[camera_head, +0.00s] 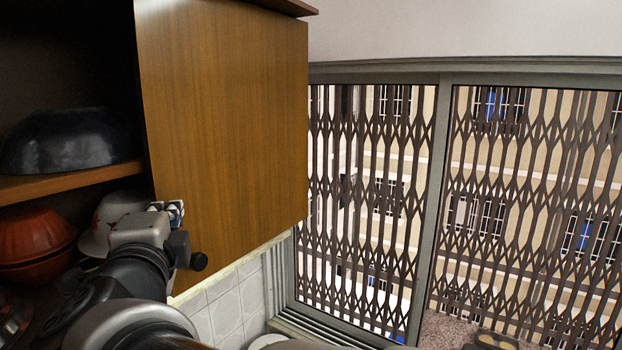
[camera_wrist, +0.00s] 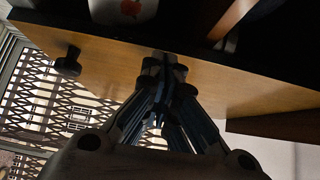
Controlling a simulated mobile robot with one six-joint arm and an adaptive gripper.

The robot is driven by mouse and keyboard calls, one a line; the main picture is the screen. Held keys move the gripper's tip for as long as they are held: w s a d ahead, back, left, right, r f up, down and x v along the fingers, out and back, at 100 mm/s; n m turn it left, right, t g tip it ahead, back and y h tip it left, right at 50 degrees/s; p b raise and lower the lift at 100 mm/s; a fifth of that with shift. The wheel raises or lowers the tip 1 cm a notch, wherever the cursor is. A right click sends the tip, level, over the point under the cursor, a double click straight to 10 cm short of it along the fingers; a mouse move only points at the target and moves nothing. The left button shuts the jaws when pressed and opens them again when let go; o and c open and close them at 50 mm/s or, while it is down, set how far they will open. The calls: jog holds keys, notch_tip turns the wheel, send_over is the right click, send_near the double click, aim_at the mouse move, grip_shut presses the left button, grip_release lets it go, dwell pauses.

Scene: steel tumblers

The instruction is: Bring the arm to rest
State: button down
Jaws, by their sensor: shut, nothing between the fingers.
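My gripper (camera_head: 168,211) is at the near left edge of a wooden cupboard door (camera_head: 230,120), beside the open shelves. In the wrist view the two fingers of my gripper (camera_wrist: 165,70) are together, with nothing between them, and their tips overlap the door's edge (camera_wrist: 110,72). I cannot tell whether they touch it. My arm (camera_head: 130,285) reaches up from the bottom left of the head view. A dark round knob (camera_head: 198,261) sits on the door low, near my gripper; it also shows in the wrist view (camera_wrist: 68,62).
A dark bowl (camera_head: 70,142) stands on the upper shelf (camera_head: 70,181). Reddish bowls (camera_head: 35,245) and a pale container (camera_head: 108,222), partly hidden by my arm, are below. A window with a folding grille (camera_head: 370,200) is at right.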

aim_at(160, 164)
jog(key=r, duration=0.6)
jog(key=shift+s+d+r, duration=0.15)
jog(key=shift+d+r, duration=0.1)
jog(key=shift+r, duration=0.65)
jog(key=s+d+f+n+g+b, duration=0.2)
jog(key=d+f+n+b, duration=0.35)
jog(key=f, duration=0.55)
jog(key=s+d+f+n+g+b, duration=0.1)
jog(key=d+f+n+g+b, duration=0.15)
jog(key=d+f+b, duration=0.65)
jog(key=s+d+f+n+g+b, duration=0.25)
jog(key=d+f+n, duration=0.25)
jog(key=f, duration=0.7)
jog(key=s+d+f+g+h+b, duration=0.1)
jog(key=s+d+f+h+b, duration=0.1)
jog(key=s+d+f, duration=0.3)
jog(key=s+d+f+g+h+b, duration=0.2)
jog(key=s+d+f+b, duration=0.3)
jog(key=f, duration=0.9)
jog(key=s+d+f+n+g+h+b, duration=0.1)
jog(key=s+d+f+g+h+b, duration=0.1)
jog(key=s+d+f, duration=0.3)
jog(key=d+f+b, duration=0.1)
jog(key=d+f, duration=0.3)
jog(key=shift+s+d+f, duration=0.3)
jog(key=shift+s+d, duration=0.05)
jog(key=shift+d, duration=0.05)
